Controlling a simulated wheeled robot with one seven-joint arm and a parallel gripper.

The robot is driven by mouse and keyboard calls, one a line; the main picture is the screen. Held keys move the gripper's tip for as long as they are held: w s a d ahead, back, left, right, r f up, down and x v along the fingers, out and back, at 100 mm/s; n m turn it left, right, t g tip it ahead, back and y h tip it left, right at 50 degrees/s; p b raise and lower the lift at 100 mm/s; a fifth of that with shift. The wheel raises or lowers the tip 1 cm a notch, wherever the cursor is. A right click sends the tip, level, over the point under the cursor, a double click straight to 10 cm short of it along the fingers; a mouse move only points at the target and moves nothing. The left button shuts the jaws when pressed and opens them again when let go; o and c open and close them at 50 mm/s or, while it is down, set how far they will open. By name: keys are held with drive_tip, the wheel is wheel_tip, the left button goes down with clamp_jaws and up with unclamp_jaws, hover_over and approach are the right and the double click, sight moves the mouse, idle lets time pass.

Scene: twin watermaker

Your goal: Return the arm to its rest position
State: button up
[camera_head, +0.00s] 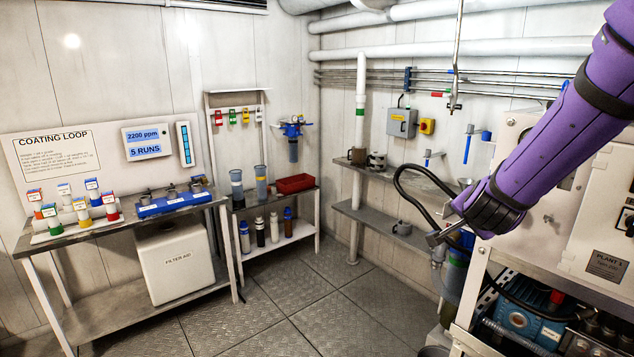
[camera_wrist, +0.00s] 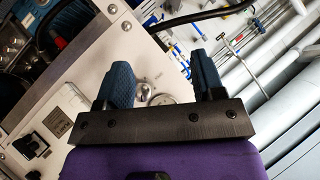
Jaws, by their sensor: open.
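My purple arm reaches in from the upper right in the head view, angled down and to the left. In that view its gripper end (camera_head: 440,236) is in front of the left side of the plant cabinet (camera_head: 545,215), and the fingers are small there. In the wrist view my gripper (camera_wrist: 160,80) shows two blue ridged fingers standing well apart on a black bar. Nothing is held between them. Behind the fingers are the white cabinet face and a round metal part (camera_wrist: 162,99). I cannot tell whether the gripper touches the cabinet.
A black hose (camera_head: 405,180) arcs close to my gripper. Wall shelves (camera_head: 385,232) with mugs stand behind it. On the left are the coating loop bench (camera_head: 85,243) and a small rack holding a red bin (camera_head: 296,183). The floor (camera_head: 300,290) between is clear.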

drive_tip(key=s+a+r+n+g+y, duration=0.1)
drive_tip(key=s+a+r+n+y, duration=0.1)
drive_tip(key=s+r+n+y, duration=0.3)
drive_tip(key=s+a+r+n+g+y, duration=0.15)
drive_tip(key=s+r, duration=0.25)
drive_tip(key=s, duration=0.4)
drive_tip(key=s+n+g+h, duration=0.1)
drive_tip(key=s+n, duration=0.1)
drive_tip(key=s, duration=0.6)
drive_tip(key=s+d+r+n+g+h, duration=0.1)
drive_tip(key=s+n+g, duration=0.1)
drive_tip(key=s, duration=0.7)
drive_tip(key=shift+s+r+n+h, duration=0.15)
drive_tip(key=shift+r+n+h, duration=0.2)
drive_tip(key=shift+n, duration=0.3)
idle(0.9)
